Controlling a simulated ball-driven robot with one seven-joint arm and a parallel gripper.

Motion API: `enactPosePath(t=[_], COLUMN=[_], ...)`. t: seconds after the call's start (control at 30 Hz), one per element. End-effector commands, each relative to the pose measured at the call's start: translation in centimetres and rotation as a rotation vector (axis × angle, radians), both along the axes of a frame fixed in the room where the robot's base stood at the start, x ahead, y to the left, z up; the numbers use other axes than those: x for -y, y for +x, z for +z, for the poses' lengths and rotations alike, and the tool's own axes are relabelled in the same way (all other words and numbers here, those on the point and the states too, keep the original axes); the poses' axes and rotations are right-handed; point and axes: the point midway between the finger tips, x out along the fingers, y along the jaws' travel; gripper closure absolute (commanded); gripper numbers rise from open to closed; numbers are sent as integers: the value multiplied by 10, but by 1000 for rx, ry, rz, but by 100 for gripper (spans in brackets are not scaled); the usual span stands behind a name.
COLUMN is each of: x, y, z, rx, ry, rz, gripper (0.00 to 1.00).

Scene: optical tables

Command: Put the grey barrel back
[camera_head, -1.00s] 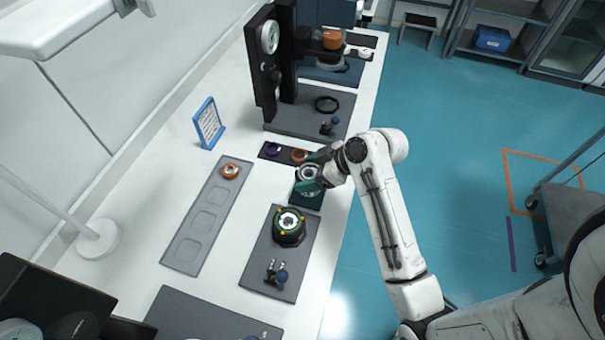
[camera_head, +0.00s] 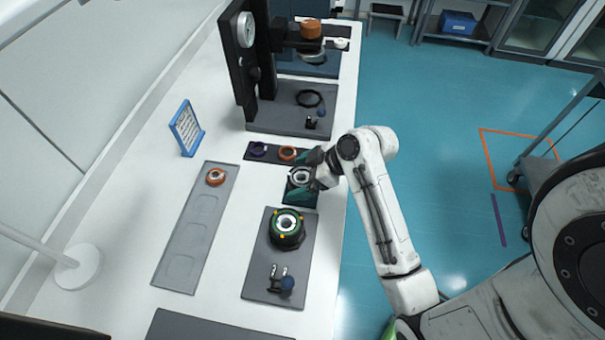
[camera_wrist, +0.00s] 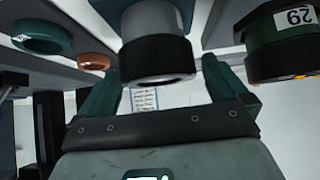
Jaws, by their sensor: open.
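The grey barrel (camera_head: 300,176), with a pale ring-shaped top and a black lower band, stands on a small dark pad (camera_head: 300,199) near the table's right edge. In the wrist view the grey barrel (camera_wrist: 158,50) lies between the two teal fingers. My gripper (camera_head: 303,179) is open, with one finger on each side of the barrel. It also shows in the wrist view (camera_wrist: 160,80), and I cannot tell whether either finger touches the barrel.
A long tray (camera_head: 176,270) holds another orange ring (camera_head: 216,176). A black stand (camera_head: 243,75) rises behind.

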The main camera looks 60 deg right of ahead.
Motion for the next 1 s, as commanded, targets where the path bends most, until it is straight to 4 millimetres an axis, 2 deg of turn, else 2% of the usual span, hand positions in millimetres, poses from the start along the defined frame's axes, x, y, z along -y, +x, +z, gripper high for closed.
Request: enactPosePath(t=[0.13, 0.27, 0.5, 0.7, 1.0], x=[2, 7, 19, 26, 29], y=[-4, -16, -49, -70, -80], z=[5, 18, 54, 76, 86], rx=[1, 3, 3, 3, 1], ry=[0, -3, -3, -2, 0], rz=[-1, -2, -4, -1, 0], gripper=[0, 0, 0, 0, 0])
